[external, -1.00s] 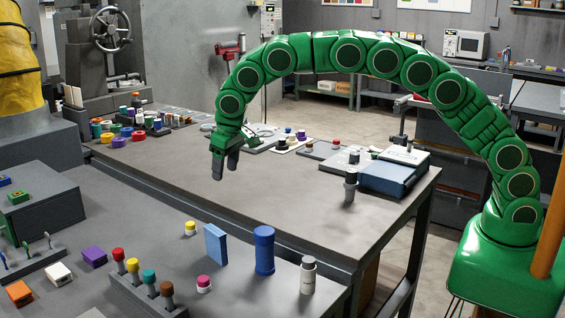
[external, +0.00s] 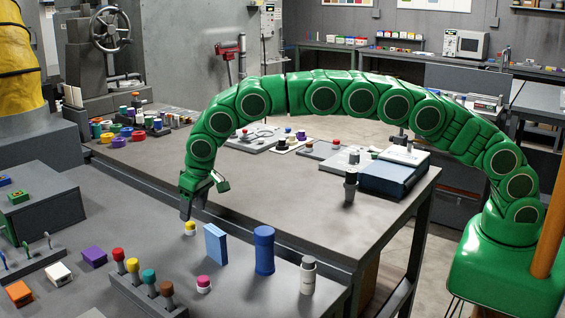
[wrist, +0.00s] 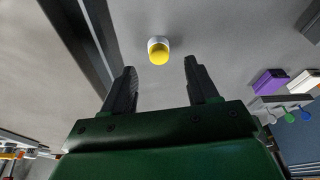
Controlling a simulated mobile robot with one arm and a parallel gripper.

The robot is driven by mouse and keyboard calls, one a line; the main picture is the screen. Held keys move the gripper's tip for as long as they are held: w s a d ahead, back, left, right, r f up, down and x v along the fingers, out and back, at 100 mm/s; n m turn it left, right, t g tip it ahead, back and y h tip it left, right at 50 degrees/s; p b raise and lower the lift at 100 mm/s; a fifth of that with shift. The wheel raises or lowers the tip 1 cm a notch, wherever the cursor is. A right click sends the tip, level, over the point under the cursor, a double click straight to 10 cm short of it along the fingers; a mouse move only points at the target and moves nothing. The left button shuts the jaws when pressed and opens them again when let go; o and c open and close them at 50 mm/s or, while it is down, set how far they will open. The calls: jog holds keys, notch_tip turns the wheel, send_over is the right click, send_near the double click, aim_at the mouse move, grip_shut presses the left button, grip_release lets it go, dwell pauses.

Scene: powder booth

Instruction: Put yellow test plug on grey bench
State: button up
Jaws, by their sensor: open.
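The yellow test plug (external: 190,228) is a small yellow-topped piece with a white base, standing on the near grey surface. It also shows in the wrist view (wrist: 159,53), ahead of my fingertips and roughly between their lines. My gripper (external: 194,206) points down just above and behind the plug in the external view. In the wrist view my gripper (wrist: 160,72) has its two dark fingers apart with nothing between them. The grey bench (external: 280,205) in the middle has a wide bare top behind the plug. Which grey surface the task means is not marked.
Near the plug stand a blue block (external: 215,244), a blue cylinder (external: 264,250), a pink-topped plug (external: 204,284) and a grey-white cylinder (external: 308,275). A rack of coloured pegs (external: 150,290) is in front. A blue box (external: 393,176) sits on the middle bench's right end.

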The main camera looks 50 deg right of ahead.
aim_at(190, 223)
jog(key=shift+x, duration=2.4)
jog(key=shift+w, duration=0.15)
grip_shut()
